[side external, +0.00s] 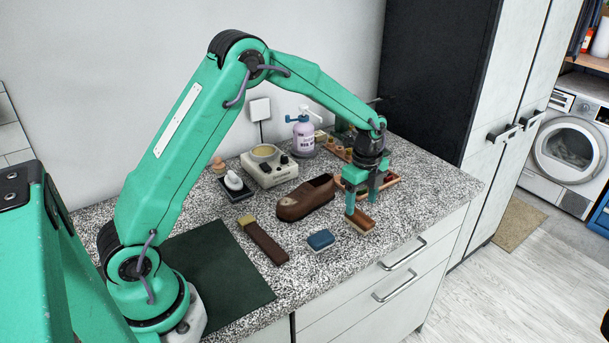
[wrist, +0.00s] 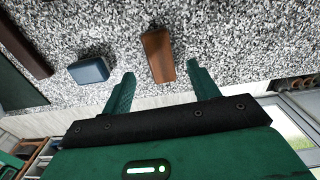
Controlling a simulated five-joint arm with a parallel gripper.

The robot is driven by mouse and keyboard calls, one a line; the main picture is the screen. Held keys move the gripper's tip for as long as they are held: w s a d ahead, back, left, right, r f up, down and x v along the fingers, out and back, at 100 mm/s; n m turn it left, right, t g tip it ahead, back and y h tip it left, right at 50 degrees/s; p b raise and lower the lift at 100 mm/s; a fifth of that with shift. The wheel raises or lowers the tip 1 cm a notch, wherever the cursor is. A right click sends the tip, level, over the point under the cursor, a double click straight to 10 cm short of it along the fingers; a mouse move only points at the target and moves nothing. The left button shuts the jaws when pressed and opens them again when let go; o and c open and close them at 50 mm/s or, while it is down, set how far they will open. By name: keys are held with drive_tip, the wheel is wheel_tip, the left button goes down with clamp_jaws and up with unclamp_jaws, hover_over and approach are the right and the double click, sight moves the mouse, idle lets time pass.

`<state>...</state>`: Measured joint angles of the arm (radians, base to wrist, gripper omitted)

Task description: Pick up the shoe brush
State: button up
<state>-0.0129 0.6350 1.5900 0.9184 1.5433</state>
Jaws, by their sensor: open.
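The shoe brush (side external: 361,222), with a brown wooden back and a paler lower part, lies on the speckled counter near its front edge. My gripper (side external: 361,206) points down over it with its green fingers open. In the wrist view the brush (wrist: 158,55) shows in the gap between the two spread fingertips (wrist: 161,69), with its near end reaching between them. I see no finger pressed on it, and the exact height of the fingertips above the counter is hard to tell.
A blue block-shaped item (side external: 320,240) lies to the brush's left. A brown shoe (side external: 305,198) and a wooden rack (side external: 385,186) are close behind. A long dark brown strap-like item (side external: 264,241) lies further left. The counter right of the brush (side external: 430,190) is clear.

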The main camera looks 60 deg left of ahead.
sight(360, 215)
drive_tip(key=shift+f, duration=2.85)
drive_tip(key=c, duration=1.1)
drive_tip(key=shift+r, duration=0.15)
drive_tip(key=shift+r, duration=0.55)
drive_tip(key=r, duration=0.3)
drive_tip(key=shift+s+d+r, duration=0.1)
drive_tip(key=shift+d, duration=0.25)
drive_tip(key=s+d+r, duration=0.2)
drive_tip(key=d, duration=0.1)
drive_tip(key=s+d+r, duration=0.1)
drive_tip(key=d+r, duration=0.1)
drive_tip(key=d, duration=0.1)
drive_tip(key=s+d+r, duration=0.2)
drive_tip(key=d, duration=0.1)
drive_tip(key=shift+s+d+r, duration=0.2)
drive_tip(key=shift+s+d, duration=0.05)
drive_tip(key=shift+s, duration=0.05)
